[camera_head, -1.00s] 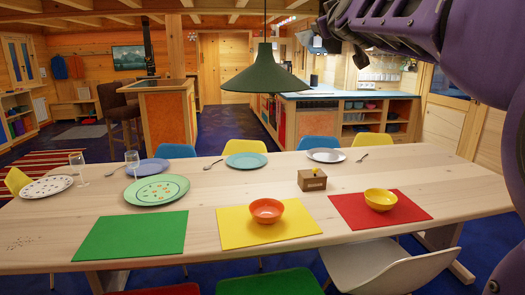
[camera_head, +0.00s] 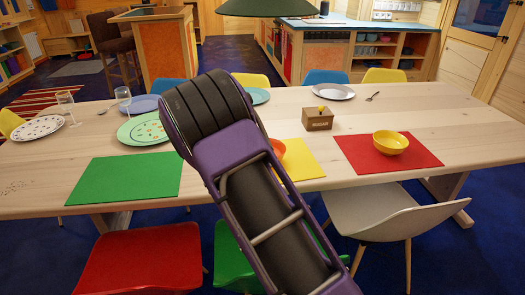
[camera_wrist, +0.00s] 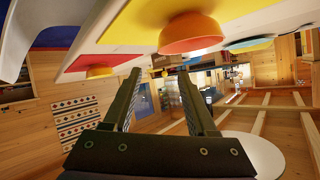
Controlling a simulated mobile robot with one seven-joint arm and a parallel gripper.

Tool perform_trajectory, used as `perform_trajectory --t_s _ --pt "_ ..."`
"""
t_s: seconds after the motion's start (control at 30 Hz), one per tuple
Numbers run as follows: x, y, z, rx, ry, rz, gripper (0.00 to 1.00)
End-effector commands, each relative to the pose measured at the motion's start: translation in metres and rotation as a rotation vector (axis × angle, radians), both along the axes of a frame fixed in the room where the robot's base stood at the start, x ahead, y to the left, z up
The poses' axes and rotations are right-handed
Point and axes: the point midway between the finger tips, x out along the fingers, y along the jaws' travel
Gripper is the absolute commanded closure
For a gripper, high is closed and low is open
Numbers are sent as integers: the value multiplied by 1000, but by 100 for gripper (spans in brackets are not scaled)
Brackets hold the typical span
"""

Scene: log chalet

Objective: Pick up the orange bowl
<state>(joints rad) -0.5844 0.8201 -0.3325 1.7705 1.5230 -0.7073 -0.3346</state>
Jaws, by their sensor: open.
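The orange bowl sits on the yellow placemat (camera_head: 306,163). In the head view my arm covers most of it, and only a sliver of the orange bowl (camera_head: 278,149) shows at the arm's right edge. In the wrist view, which is turned over, the orange bowl (camera_wrist: 192,46) is at the top centre, beyond and slightly right of the fingertips. My gripper (camera_wrist: 158,82) is open, with nothing between its fingers and a gap to the bowl. The gripper itself is hidden in the head view.
A yellow bowl (camera_head: 390,143) stands on a red placemat (camera_head: 360,158) to the right. A small wooden box (camera_head: 317,121) is behind the yellow placemat. A green placemat (camera_head: 125,181) and several plates are to the left. A white chair (camera_head: 390,215) stands at the near edge.

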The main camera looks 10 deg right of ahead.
Motion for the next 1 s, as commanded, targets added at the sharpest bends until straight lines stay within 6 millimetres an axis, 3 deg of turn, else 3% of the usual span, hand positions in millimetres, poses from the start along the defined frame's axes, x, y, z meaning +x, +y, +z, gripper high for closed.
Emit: perform_trajectory --t_s 0.5,0.77,1.0 --pt "68 -58 -49 0 1 -4 42" --pt "82 -69 -58 1 2 -3 42" --pt "106 -81 -78 0 1 -3 42"
